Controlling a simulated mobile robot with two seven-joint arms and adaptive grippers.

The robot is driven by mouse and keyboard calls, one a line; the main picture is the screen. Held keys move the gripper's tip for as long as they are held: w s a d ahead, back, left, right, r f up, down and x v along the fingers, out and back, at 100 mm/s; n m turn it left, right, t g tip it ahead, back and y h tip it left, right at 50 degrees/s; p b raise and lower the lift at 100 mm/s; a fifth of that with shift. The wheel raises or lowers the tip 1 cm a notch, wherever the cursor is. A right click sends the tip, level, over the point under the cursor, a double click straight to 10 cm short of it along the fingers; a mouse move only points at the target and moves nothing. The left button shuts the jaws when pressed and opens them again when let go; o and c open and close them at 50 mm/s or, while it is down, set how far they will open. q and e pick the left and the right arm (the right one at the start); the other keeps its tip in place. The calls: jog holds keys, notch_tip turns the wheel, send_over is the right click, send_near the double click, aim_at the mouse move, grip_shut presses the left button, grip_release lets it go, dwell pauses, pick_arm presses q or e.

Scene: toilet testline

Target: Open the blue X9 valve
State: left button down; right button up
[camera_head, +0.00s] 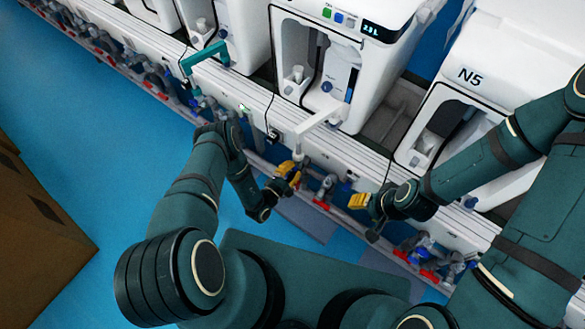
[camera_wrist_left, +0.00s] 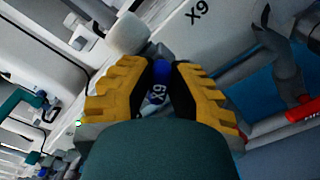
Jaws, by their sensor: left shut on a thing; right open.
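The blue X9 valve (camera_wrist_left: 160,84) shows in the left wrist view between the two yellow fingers of my left gripper (camera_wrist_left: 160,92). Its label reads X9, and the panel above also bears the marking X9 (camera_wrist_left: 197,12). My left gripper is shut on the valve, with a finger on either side. In the head view my left gripper (camera_head: 288,174) is at the rail under the middle machine, and the valve is mostly hidden there. My right gripper (camera_head: 362,201) is open and empty, to the right of the left one, near the front of the rail.
White machines (camera_head: 330,50) stand in a row behind the rail (camera_head: 330,150). A red-handled valve (camera_head: 323,190) sits just right of my left gripper, and more red and blue valves (camera_head: 425,250) are at lower right. A brown box (camera_head: 40,220) is at left on blue floor.

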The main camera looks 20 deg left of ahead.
pick_arm(q)
jog(key=shift+w, duration=0.1)
jog(key=n+b, duration=0.1)
jog(key=n, duration=0.1)
jog(key=shift+a+n, duration=0.2)
jog(key=shift+n, duration=0.2)
jog(key=n+b, duration=0.1)
jog(key=n, duration=0.1)
jog(key=shift+n, duration=0.4)
jog(key=shift+r+n+b, duration=0.1)
jog(key=shift+n+b, duration=0.25)
jog(key=shift+n, duration=2.25)
jog(key=c, duration=0.9)
grip_release()
jog(key=shift+w, duration=0.1)
